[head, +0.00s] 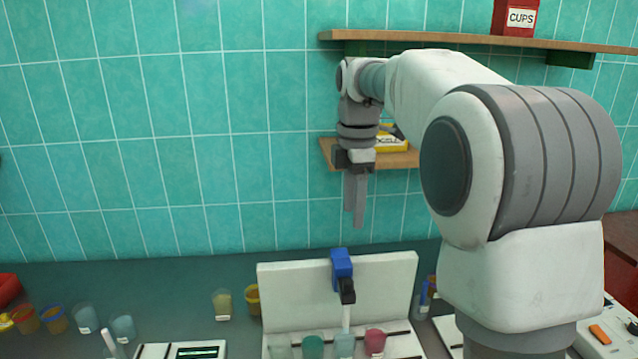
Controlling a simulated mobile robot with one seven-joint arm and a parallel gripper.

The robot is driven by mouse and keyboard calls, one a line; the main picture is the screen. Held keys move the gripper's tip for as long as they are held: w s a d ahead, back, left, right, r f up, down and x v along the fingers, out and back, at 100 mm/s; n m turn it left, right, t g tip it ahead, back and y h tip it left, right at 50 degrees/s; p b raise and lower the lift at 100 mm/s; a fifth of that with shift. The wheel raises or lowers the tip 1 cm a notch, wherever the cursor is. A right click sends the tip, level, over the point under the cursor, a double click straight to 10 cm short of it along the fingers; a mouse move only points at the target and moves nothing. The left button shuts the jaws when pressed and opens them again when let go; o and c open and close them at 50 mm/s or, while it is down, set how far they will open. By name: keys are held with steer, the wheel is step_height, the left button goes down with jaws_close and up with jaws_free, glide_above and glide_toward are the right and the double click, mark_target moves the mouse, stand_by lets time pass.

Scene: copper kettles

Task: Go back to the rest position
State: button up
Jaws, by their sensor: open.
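My gripper (354,205) hangs from my bent arm, fingers pointing down, in front of the tiled wall. It is above the white stand (285,283) and its blue fixture (342,265), apart from both. It is open and nothing shows between its fingers, which appear close together from this angle. My arm covers the right part of the view and hides part of the counter and shelves.
A small shelf (333,155) with a yellow box (393,143) is behind my gripper. A higher shelf (440,41) holds a red CUPS box (514,17). The air left of my gripper is clear.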

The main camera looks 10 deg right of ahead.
steer(key=s+f+m+t, duration=0.2)
steer(key=s+m, duration=0.7)
steer(key=s, duration=0.4)
steer(key=s+f+m+t, duration=0.3)
steer(key=s+m, duration=0.7)
steer(key=s, duration=0.3)
steer(key=shift+s+d+f, duration=0.15)
steer(key=shift+f, duration=0.15)
